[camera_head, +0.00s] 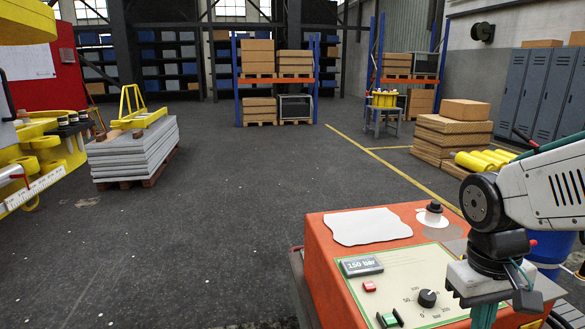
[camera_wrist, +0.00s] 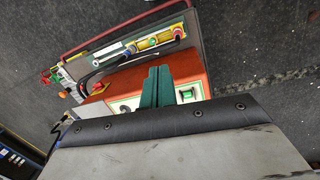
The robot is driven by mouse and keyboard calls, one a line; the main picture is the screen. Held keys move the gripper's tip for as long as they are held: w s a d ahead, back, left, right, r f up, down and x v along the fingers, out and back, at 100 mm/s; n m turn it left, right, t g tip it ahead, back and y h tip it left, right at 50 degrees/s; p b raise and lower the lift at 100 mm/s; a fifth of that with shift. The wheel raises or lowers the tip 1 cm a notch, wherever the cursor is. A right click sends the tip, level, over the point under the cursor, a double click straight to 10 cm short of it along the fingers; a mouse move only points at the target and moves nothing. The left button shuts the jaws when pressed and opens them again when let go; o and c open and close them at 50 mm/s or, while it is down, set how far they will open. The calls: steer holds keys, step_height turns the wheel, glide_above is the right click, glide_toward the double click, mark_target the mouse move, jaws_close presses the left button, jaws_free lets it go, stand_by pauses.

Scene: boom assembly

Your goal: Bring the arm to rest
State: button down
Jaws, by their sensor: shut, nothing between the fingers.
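My arm comes in from the right edge of the head view, and its wrist hangs over the right side of an orange control box (camera_head: 318,258). My gripper (camera_head: 484,316) points down there, with a teal finger showing at the lower edge of the picture. In the wrist view the two green fingers of my gripper (camera_wrist: 158,72) lie side by side, shut and empty, above the orange box (camera_wrist: 192,76). Whether the fingertips touch the box I cannot tell.
The box carries a pressure display (camera_head: 361,266), a dial (camera_head: 427,298) and buttons. A stack of grey sheets (camera_head: 134,155) stands left, a yellow machine (camera_head: 45,150) at the left edge. The middle floor is clear.

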steer(key=s+a+r+t+y, duration=0.1)
steer(key=s+a+r+t, duration=0.1)
steer(key=s+r, duration=0.4)
steer(key=shift+s+a+r+m, duration=0.25)
steer(key=shift+s+a, duration=0.2)
steer(key=shift+s, duration=0.5)
